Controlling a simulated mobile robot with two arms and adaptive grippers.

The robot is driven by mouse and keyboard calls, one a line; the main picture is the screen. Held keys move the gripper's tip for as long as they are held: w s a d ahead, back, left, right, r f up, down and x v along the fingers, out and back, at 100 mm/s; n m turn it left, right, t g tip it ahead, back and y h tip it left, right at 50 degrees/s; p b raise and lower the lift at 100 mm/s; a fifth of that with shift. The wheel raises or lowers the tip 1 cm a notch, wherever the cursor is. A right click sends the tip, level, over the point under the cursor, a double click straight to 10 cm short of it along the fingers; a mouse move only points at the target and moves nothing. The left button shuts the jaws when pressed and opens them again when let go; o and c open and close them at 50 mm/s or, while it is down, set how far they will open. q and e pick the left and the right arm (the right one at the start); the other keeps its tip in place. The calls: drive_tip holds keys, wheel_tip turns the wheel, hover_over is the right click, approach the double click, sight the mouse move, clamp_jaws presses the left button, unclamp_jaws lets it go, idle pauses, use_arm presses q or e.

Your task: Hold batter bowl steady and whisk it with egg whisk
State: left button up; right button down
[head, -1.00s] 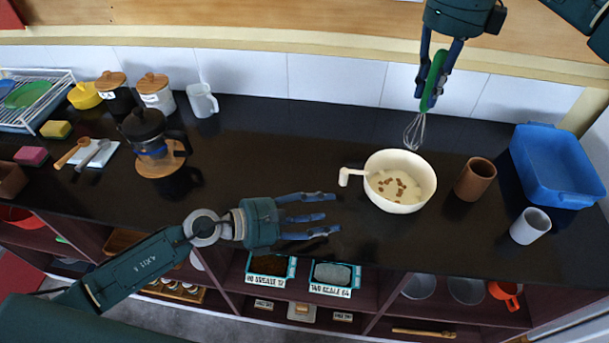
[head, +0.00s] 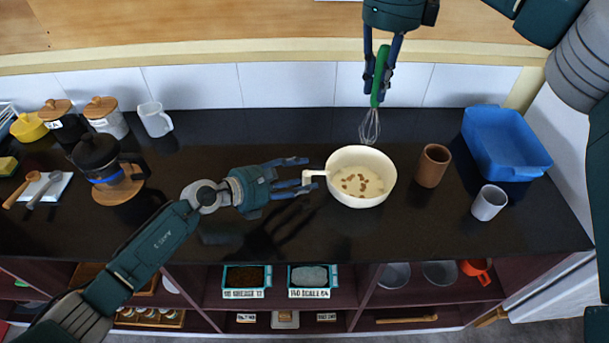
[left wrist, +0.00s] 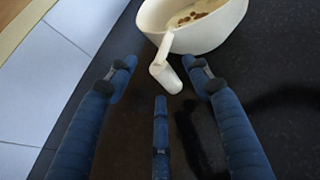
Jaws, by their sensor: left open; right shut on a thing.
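The white batter bowl (head: 383,192) stands upright on the black counter, with brown bits in pale batter. Its handle (head: 314,174) points left, toward my left gripper (head: 298,174). That gripper is open, its fingers spread around the handle's end. In the left wrist view the bowl (left wrist: 222,32) is at the top, and the handle (left wrist: 166,68) lies between the open fingertips (left wrist: 160,80); I cannot tell if they touch. My right gripper (head: 378,72) is shut on the green handle of the egg whisk (head: 370,127). The whisk hangs wires down, above and behind the bowl.
A brown cup (head: 432,166), a grey cup (head: 489,202) and a blue tub (head: 505,148) stand right of the bowl. A coffee press (head: 98,160), canisters and a white mug (head: 154,119) are at the left. The counter left of the bowl is mostly clear.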

use_arm(q)
drive_tip(key=shift+x, duration=1)
clamp_jaws()
